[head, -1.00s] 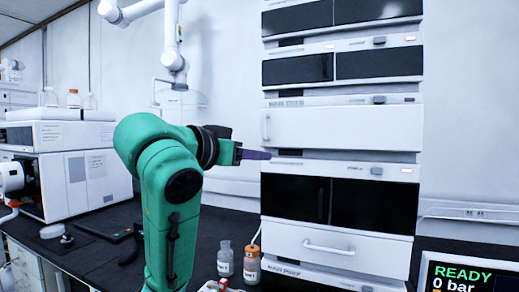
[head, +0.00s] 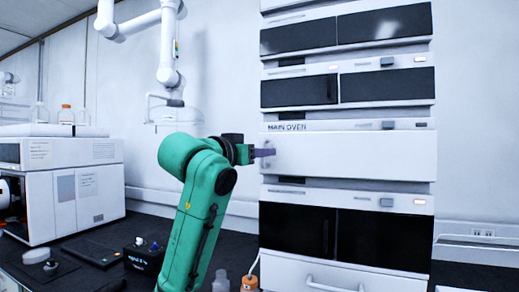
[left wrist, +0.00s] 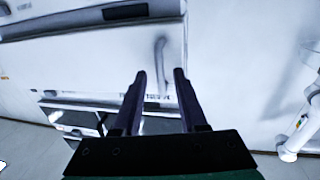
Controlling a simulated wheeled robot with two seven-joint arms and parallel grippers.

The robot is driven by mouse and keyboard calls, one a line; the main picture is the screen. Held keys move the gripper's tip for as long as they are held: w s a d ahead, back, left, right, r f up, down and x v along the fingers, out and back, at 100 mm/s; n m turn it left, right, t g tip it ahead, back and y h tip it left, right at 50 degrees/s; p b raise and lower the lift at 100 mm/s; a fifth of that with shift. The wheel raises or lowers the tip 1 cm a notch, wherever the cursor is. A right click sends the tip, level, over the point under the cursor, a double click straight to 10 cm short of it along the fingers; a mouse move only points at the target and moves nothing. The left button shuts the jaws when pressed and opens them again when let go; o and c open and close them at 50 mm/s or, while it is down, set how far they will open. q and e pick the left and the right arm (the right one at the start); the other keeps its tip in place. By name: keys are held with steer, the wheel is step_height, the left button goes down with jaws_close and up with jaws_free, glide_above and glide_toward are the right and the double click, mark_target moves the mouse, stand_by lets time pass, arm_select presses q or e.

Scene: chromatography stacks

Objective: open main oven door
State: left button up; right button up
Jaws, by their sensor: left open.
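The main oven (head: 287,127) is a white module in the stack, named by its printed label. Its plain white door (head: 360,155) looks shut. My left gripper (head: 268,152) is open at the door's left end in the head view and covers the spot where the handle is. In the left wrist view, the slim upright door handle (left wrist: 161,52) shows ahead of and between the two dark fingertips of my left gripper (left wrist: 160,76). I cannot tell whether the fingertips reach around it. My right gripper is not in view.
Black-fronted modules sit above and below the oven, including a lower one (head: 380,235). A white drawer with a bar handle (head: 335,285) is at the bottom. Small bottles (head: 220,282) stand on the dark bench left of the stack. A white instrument (head: 75,180) is at left.

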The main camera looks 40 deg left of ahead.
arm_select(q)
jaws_close()
stand_by(1.4)
